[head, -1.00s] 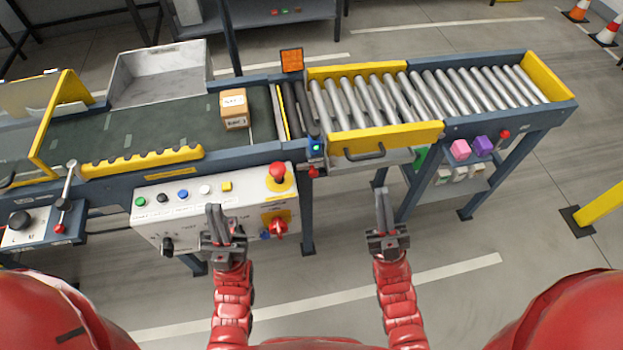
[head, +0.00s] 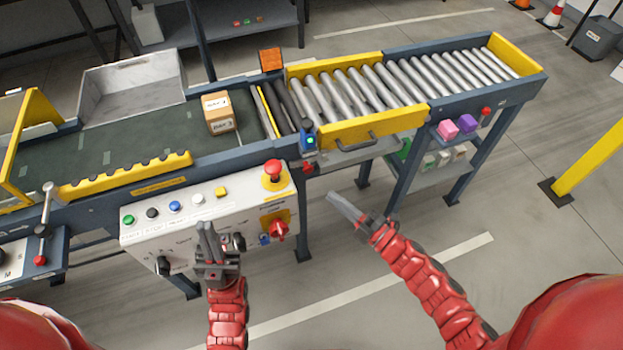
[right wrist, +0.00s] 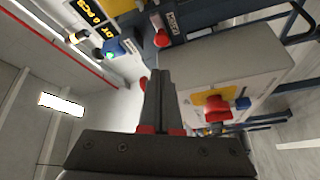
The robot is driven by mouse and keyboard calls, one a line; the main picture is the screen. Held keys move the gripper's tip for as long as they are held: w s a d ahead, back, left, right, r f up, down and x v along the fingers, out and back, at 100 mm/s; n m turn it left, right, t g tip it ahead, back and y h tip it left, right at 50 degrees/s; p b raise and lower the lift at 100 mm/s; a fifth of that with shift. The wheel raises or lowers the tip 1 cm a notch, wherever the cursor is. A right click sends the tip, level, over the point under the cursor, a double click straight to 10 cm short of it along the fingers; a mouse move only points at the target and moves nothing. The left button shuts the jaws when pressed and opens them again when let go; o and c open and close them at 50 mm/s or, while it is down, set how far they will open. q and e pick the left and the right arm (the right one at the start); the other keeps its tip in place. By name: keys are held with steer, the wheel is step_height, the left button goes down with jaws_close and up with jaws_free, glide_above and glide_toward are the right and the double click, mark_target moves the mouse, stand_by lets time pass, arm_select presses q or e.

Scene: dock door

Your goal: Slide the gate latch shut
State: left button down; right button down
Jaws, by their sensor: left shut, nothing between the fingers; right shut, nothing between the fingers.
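A yellow gate panel (head: 335,132) with a dark handle (head: 372,147) stands along the near side of the roller section. A small red knob (head: 308,167), which looks like the latch, sits below its left end, under the post with a green light (head: 310,141). Whether the latch is slid is too small to tell. My right gripper (head: 334,198) is shut and empty, below and right of that knob, apart from it. Its shut fingers (right wrist: 158,75) also show in the right wrist view. My left gripper (head: 205,228) is shut and empty in front of the control panel.
The white control panel (head: 190,250) carries buttons, a red mushroom button (head: 273,171) and a red rotary switch (head: 279,231), left of my right gripper. A carton (head: 218,113) stands on the green belt. A yellow post (head: 590,160) stands at right. Floor before the rollers is clear.

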mark_target(310, 168)
steer(key=x, duration=1)
steer(key=shift+p, duration=0.4)
steer(key=d, duration=0.1)
steer(key=w+d, duration=0.1)
steer(key=shift+d+f+b, duration=0.1)
steer(key=shift+d+b, duration=0.2)
steer(key=shift+d, duration=0.35)
